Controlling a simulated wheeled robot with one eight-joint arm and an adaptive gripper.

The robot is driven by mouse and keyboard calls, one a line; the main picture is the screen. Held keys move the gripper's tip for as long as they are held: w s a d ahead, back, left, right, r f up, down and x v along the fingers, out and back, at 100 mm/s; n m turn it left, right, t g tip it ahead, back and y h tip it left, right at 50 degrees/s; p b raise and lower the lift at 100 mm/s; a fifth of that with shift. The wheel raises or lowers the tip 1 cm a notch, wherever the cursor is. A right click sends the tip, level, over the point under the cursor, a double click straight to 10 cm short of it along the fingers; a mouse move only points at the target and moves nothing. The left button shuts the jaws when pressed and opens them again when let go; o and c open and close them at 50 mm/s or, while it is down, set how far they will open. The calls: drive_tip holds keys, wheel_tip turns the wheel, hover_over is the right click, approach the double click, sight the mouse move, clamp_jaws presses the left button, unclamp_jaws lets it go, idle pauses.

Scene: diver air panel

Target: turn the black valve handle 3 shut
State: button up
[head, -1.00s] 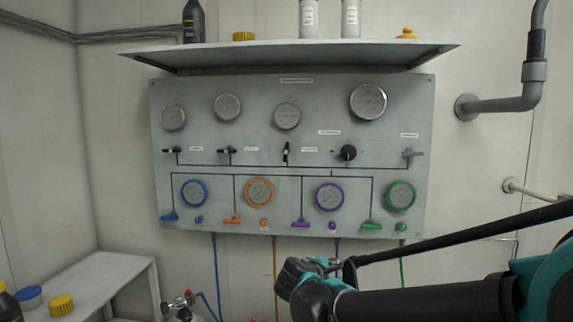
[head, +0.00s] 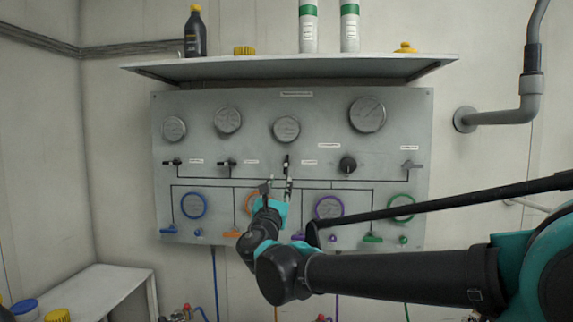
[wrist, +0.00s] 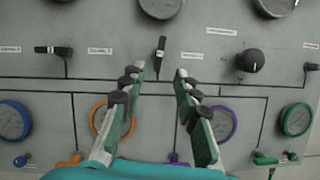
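The black valve handle 3 (head: 286,162) is the third small lever from the left in the panel's middle row, and it stands upright. In the wrist view the handle (wrist: 161,54) shows ahead of my gripper, between the lines of the two fingers. My gripper (head: 277,187) is open and empty, just below the handle in the picture. Its two green-and-black fingers (wrist: 160,76) point toward the panel, one to each side of the handle. I see no contact with the handle.
Two other black levers (head: 173,162) (head: 227,162) lie sideways to the left. Gauges (head: 286,129) sit above, and colored-ring gauges (head: 194,205) below. A shelf (head: 290,67) juts out above the panel (head: 420,115).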

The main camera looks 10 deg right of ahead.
sight(286, 164)
drive_tip(key=x, duration=1.3)
clamp_jaws()
